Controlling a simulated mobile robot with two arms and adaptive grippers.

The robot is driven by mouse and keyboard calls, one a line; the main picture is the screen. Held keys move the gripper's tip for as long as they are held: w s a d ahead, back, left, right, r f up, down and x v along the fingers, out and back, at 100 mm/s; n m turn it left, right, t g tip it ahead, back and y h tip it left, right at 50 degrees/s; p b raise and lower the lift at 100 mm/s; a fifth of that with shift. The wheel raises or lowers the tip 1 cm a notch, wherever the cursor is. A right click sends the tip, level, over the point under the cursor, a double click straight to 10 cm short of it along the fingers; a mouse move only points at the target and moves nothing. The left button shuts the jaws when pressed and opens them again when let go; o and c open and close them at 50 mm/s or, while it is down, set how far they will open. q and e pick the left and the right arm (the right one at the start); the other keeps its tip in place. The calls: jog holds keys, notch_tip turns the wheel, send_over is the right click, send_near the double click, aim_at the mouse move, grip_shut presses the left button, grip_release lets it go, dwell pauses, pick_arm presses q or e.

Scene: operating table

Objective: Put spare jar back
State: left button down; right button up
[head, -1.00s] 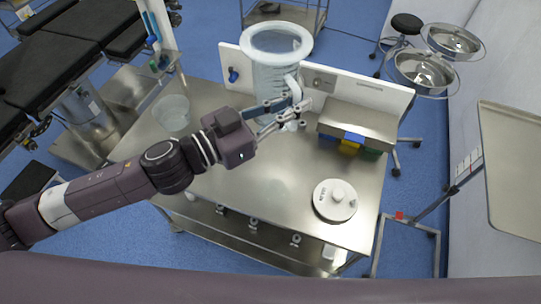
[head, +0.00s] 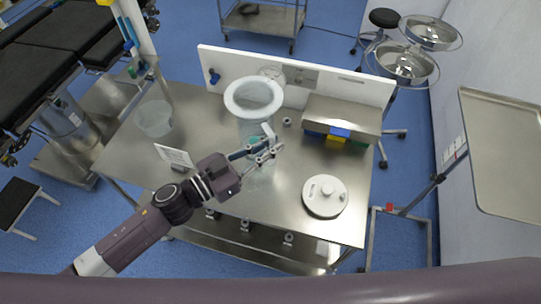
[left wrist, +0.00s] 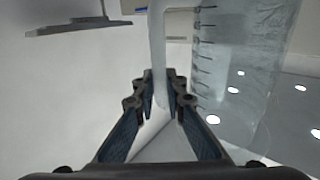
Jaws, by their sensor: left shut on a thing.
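A tall clear jar with a white rim (head: 254,95) stands roughly upright in my left gripper, over the middle of the steel table (head: 225,120). My left gripper (head: 265,150) is shut on the jar's handle. In the left wrist view, the fingers (left wrist: 160,95) close around the pale vertical handle (left wrist: 158,45), and the jar's graduated wall (left wrist: 235,70) is to their right. The jar's lower part is partly hidden by the gripper, and I cannot tell whether its base touches the table. My right gripper is not in view.
A white round lid (head: 325,196) lies at the front right. A clear bowl (head: 153,119) and a small white card (head: 174,155) are on the left. Coloured bins (head: 335,138) sit under a steel shelf at the back right. A white panel (head: 225,70) edges the back.

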aim_at(271, 164)
pick_arm(q)
jog(key=shift+f, duration=2.3)
jog(key=shift+f+b, duration=0.1)
jog(key=shift+b, duration=0.25)
jog(key=c, duration=2)
grip_release()
